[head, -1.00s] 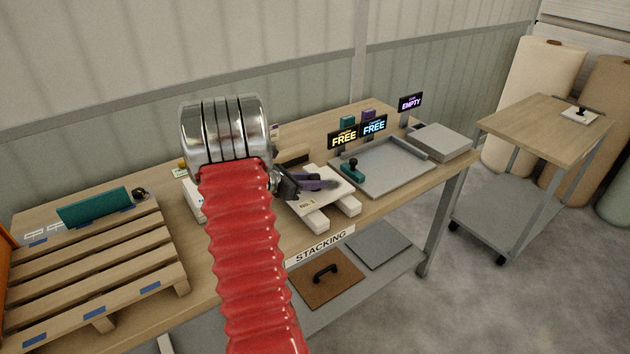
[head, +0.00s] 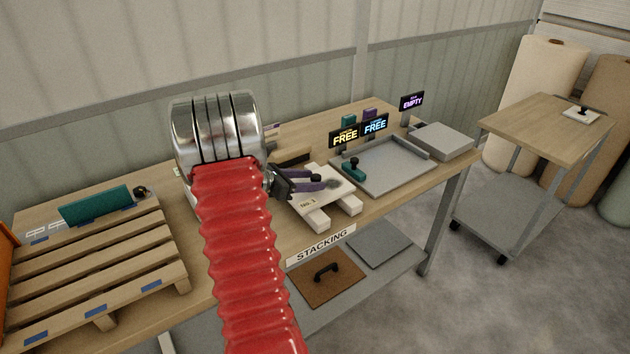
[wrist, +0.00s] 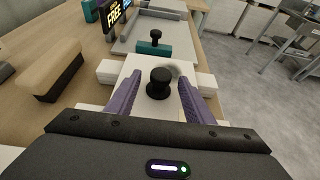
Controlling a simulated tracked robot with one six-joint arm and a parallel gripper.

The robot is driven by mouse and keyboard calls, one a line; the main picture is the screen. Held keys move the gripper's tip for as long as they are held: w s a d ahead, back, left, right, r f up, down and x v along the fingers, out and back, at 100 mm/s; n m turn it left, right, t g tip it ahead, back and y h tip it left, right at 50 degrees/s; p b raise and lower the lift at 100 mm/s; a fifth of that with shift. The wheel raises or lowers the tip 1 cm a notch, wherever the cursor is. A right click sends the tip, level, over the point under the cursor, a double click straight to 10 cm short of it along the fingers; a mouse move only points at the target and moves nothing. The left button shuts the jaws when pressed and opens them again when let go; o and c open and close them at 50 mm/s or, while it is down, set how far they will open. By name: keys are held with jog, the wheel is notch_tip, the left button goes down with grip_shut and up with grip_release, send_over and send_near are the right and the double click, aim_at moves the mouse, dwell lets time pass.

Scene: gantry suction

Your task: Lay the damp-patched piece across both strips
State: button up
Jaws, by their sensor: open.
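A white flat piece (head: 336,187) with a grey damp patch and a black knob (wrist: 159,86) lies across two pale strips. The strip ends stick out from under it at the front, one nearer (head: 318,220) and one farther right (head: 348,205). In the wrist view the strips show at both sides of the piece, left (wrist: 109,71) and right (wrist: 205,80). My gripper (wrist: 159,74) is open, its purple fingers on either side of the knob with gaps. In the head view my gripper (head: 320,180) is just over the piece, partly hiding it.
A grey tray (head: 385,168) with a teal knobbed block (head: 353,168) at its near left corner lies beyond. Signs reading FREE (head: 345,136) stand behind. A tan block (wrist: 50,76) is left of the piece. A slatted pallet (head: 95,265) fills the table's left.

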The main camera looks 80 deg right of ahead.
jog(key=v, duration=1.1)
jog(key=shift+w+r, duration=0.1)
dwell(0.4)
